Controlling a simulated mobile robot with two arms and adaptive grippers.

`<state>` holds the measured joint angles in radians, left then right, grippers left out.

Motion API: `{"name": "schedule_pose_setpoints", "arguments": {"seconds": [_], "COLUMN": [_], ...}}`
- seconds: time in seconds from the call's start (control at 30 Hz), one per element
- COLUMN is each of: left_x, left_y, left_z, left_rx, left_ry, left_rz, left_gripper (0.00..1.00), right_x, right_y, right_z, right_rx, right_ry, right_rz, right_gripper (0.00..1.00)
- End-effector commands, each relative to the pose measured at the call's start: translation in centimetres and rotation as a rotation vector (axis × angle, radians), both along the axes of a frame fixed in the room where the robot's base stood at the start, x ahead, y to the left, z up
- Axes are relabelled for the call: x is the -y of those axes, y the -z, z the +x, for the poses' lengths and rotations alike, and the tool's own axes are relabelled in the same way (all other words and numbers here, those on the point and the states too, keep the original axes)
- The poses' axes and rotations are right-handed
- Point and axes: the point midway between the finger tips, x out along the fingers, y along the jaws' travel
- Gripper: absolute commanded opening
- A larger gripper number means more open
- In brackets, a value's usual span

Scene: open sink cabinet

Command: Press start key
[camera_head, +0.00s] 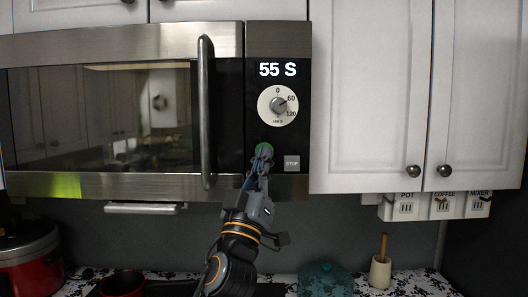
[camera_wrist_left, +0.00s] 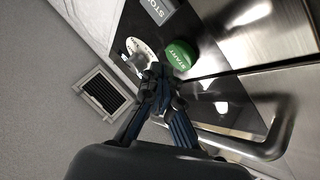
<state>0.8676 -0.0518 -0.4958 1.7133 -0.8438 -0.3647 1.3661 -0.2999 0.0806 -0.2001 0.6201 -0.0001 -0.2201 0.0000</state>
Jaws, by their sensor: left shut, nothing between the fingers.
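The microwave (camera_head: 228,28) hangs between the cabinets with its door shut, and its display (camera_head: 278,70) reads 55 S. Below the display is the round timer dial (camera_head: 277,105), marked 0, 60 and 120. My left gripper (camera_head: 263,153) is shut and empty, with its tips at the green start key (camera_head: 265,147), partly covering it in the head view. In the left wrist view the green START key (camera_wrist_left: 180,55) shows just beyond the fingertips (camera_wrist_left: 157,72). I cannot tell whether they touch. The grey STOP key (camera_head: 292,163) is right of the start key. My right gripper is not in view.
The vertical door handle (camera_head: 206,112) stands out left of the control panel. White cabinets (camera_head: 372,90) are at the right. Below are a red cooker (camera_head: 30,258), a teal pot (camera_head: 325,280) and a utensil holder (camera_head: 380,272) on the counter.

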Motion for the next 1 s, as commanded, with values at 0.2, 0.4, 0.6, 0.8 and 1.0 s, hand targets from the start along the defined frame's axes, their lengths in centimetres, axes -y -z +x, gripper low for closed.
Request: {"name": "schedule_pose_setpoints", "arguments": {"seconds": [0.2, 0.4, 0.6, 0.8, 1.0], "left_x": [0.0, 0.0, 0.0, 0.0, 0.0], "left_y": [-0.1, -0.1, 0.0, 0.0, 0.0], "left_z": [-2.3, -4.2, -4.9, -4.9, -4.9], "left_rx": [-0.001, -0.002, -0.001, -0.001, 0.0], "left_ry": [0.002, 0.002, 0.0, 0.0, 0.0], "left_rz": [-0.002, -0.002, 0.001, 0.001, 0.0], "left_gripper": [0.0, 0.0, 0.0, 0.0, 0.0], "right_x": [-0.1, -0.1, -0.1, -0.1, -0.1], "right_y": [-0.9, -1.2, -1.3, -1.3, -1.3], "right_z": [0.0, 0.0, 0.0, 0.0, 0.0], "right_rx": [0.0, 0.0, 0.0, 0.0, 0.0], "right_ry": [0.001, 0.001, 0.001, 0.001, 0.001], "right_rz": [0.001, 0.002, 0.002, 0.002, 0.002], "right_gripper": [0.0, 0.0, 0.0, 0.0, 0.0]}}
